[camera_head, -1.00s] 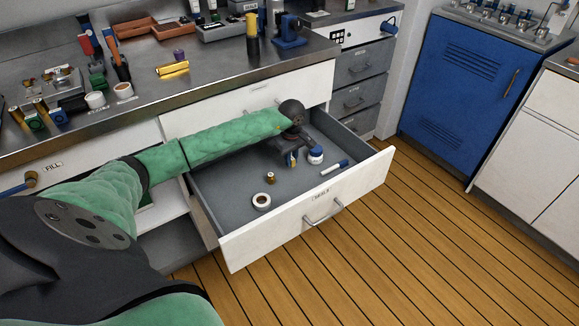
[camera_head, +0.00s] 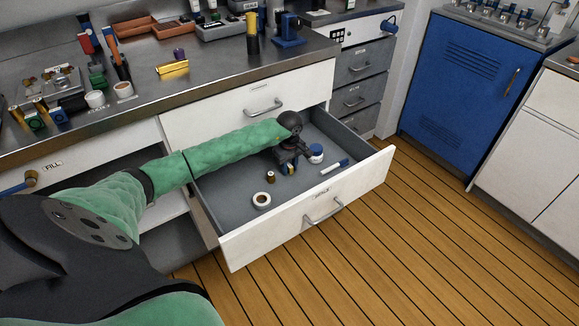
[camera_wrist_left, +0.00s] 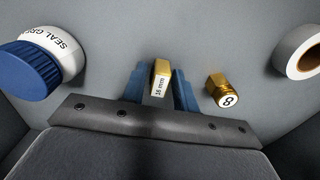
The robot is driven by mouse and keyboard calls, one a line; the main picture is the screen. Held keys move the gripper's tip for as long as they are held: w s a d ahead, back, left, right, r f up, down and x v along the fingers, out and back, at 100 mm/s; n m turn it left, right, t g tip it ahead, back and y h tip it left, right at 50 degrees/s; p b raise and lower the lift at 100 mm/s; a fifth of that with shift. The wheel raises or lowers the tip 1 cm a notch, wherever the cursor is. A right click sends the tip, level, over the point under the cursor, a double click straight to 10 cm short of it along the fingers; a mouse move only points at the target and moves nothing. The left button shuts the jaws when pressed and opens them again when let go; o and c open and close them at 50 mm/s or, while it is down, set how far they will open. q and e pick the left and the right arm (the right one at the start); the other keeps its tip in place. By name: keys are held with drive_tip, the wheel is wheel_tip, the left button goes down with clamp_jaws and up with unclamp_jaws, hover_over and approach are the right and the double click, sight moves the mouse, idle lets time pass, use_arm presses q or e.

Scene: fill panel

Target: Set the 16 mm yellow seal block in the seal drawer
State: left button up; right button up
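The yellow seal block (camera_wrist_left: 160,82), marked "16 mm", stands between the blue fingers of my left gripper (camera_wrist_left: 160,92) in the left wrist view. The fingers look shut on it. In the head view my left gripper (camera_head: 291,165) is low inside the open seal drawer (camera_head: 232,197), and the block (camera_head: 291,169) shows small between its fingers, close to the drawer's floor. I cannot tell whether the block touches the floor. My right gripper is not in view.
In the drawer are a brass piece marked "8" (camera_wrist_left: 222,92), a white ring (camera_head: 261,200), a blue-lidded seal grease jar (camera_head: 316,153) and a blue-and-white pen (camera_head: 334,166). Many items stand on the counter (camera_head: 215,73).

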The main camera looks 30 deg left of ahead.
sight(289, 165)
use_arm(q)
drive_tip(key=shift+o, duration=0.5)
drive_tip(key=shift+r, duration=0.1)
drive_tip(key=shift+r, duration=0.2)
wheel_tip(289, 165, up, 12)
drive_tip(key=shift+s+f, duration=0.1)
drive_tip(key=shift+f, duration=0.1)
idle(0.4)
